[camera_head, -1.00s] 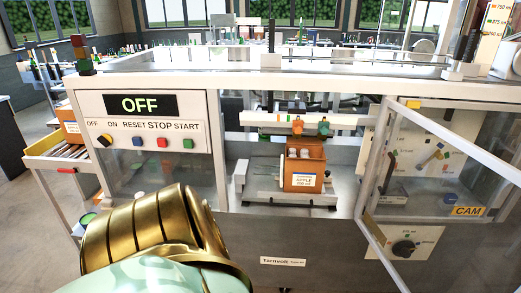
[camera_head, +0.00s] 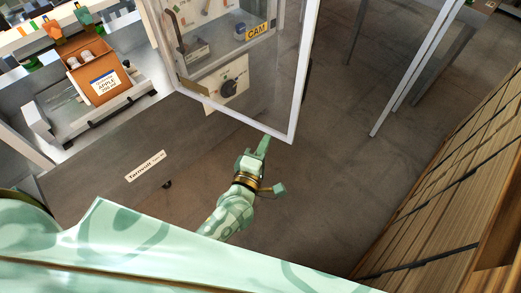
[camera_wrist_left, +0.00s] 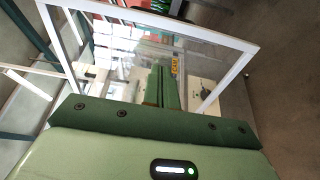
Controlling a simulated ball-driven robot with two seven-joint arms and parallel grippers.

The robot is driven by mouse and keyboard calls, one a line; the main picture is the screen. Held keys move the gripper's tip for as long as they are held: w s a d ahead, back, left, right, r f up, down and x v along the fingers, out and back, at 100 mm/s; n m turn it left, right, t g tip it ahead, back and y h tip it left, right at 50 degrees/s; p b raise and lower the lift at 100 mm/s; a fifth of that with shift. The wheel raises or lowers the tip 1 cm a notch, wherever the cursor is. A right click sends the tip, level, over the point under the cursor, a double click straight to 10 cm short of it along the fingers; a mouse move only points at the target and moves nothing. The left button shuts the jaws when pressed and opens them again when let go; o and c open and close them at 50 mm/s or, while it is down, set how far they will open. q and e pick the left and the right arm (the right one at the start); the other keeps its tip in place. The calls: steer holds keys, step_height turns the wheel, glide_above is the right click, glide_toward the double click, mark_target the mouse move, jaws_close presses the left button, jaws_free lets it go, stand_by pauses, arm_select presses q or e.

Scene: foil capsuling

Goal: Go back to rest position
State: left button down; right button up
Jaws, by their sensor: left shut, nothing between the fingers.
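My left gripper (camera_head: 265,144) is pale green with a gold band at the wrist. It is shut and empty, over the floor just below the lower corner of the open glass door (camera_head: 292,131) in the head view. I cannot tell whether it touches the door frame. In the left wrist view its closed fingers (camera_wrist_left: 161,86) point toward the white-framed door (camera_wrist_left: 232,42), which fills much of that view. My right gripper is not in view.
The machine's grey front (camera_head: 110,165) stands at the left, with an orange box (camera_head: 88,72) labelled APPLE on its deck. A dial (camera_head: 229,88) shows behind the door glass. Open floor (camera_head: 340,190) lies right of the gripper, and wooden slatted crates (camera_head: 455,190) stand at the right.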

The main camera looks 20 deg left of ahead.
arm_select(q)
steer(key=s+f+m+g+h+b, duration=0.1)
steer(key=s+f+m+g+b, duration=0.3)
steer(key=f, duration=0.6)
steer(key=s+f+m+g+p, duration=0.1)
steer(key=s+f+m+g, duration=0.1)
steer(key=s+f+m, duration=0.65)
steer(key=s+f+m+g+h+b, duration=0.1)
steer(key=s+f+m+g+b, duration=0.2)
steer(key=f, duration=0.9)
steer(key=s+a+f+m+g+y+b, duration=0.1)
steer(key=s+a+f+g+b, duration=0.3)
steer(key=s+f, duration=0.7)
steer(key=s+a+f+m+g+y+b, duration=0.2)
steer(key=s+a+f+m+g+b, duration=0.2)
steer(key=s+a+f, duration=0.5)
steer(key=s+f, duration=0.2)
steer(key=s, duration=0.3)
steer(key=shift+a+b, duration=0.15)
steer(key=shift+b, duration=0.2)
steer(key=shift+m, duration=0.25)
